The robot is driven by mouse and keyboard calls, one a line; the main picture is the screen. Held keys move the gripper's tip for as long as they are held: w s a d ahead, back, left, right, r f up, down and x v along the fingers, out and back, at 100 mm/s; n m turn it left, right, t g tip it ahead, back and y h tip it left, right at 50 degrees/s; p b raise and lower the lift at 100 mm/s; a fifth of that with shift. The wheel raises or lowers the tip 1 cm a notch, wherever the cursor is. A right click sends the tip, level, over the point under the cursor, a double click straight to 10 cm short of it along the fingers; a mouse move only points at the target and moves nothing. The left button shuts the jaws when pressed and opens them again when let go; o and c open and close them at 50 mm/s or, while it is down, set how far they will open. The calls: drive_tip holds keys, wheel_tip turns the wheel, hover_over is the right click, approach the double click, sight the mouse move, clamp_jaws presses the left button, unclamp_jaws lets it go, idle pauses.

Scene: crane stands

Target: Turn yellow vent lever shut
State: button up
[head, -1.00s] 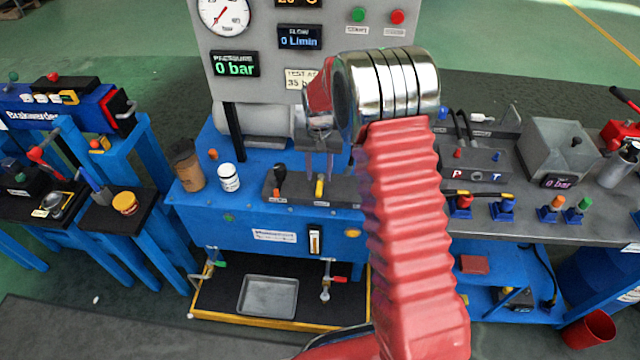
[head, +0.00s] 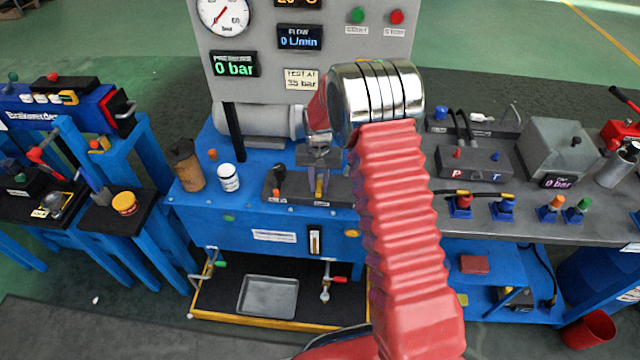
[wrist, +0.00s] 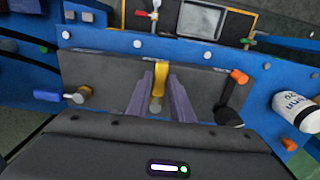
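The yellow vent lever (head: 319,186) stands on a dark valve block (head: 343,194) at the front of the blue test bench. In the wrist view the lever (wrist: 160,78) points away from my wrist. My gripper (wrist: 160,76) is open, with one purple-grey finger on each side of the lever. I cannot tell whether either finger touches it. In the head view my gripper (head: 321,178) is just above and behind the lever and covers part of it.
A black-handled lever (head: 279,178) stands left of the yellow one on the block. In the wrist view a blue-handled lever (wrist: 50,96) is on the block's other side. The panel display (head: 235,65) reads 0 bar.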

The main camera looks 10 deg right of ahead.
clamp_jaws()
drive_tip(key=shift+d, duration=0.2)
drive_tip(key=shift+a, duration=0.2)
drive_tip(key=shift+a, duration=0.15)
